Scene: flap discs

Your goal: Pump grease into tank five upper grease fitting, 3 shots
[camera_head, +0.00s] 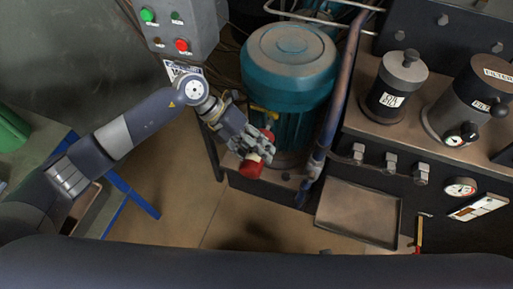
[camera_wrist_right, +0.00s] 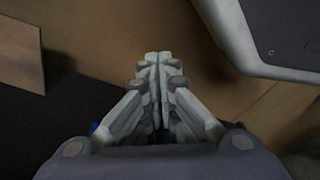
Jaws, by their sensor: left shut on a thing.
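My left gripper (camera_head: 261,148) is shut on a red cylindrical thing with a pale part (camera_head: 250,168). It holds this in front of the lower part of a teal motor-like tank (camera_head: 288,68). I cannot tell whether the red thing touches the tank or its stand. My right gripper (camera_wrist_right: 158,62) shows in the right wrist view with its fingers together and nothing seen between them. I cannot make out a grease fitting or a number five on any tank.
A dark bench on the right bears a labelled canister (camera_head: 402,72), a filter housing (camera_head: 466,95) and a gauge (camera_head: 460,187). An empty metal tray (camera_head: 358,212) lies below. A grey button box (camera_head: 180,22) is at upper left. A blue-grey pipe (camera_head: 335,95) stands right of the tank.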

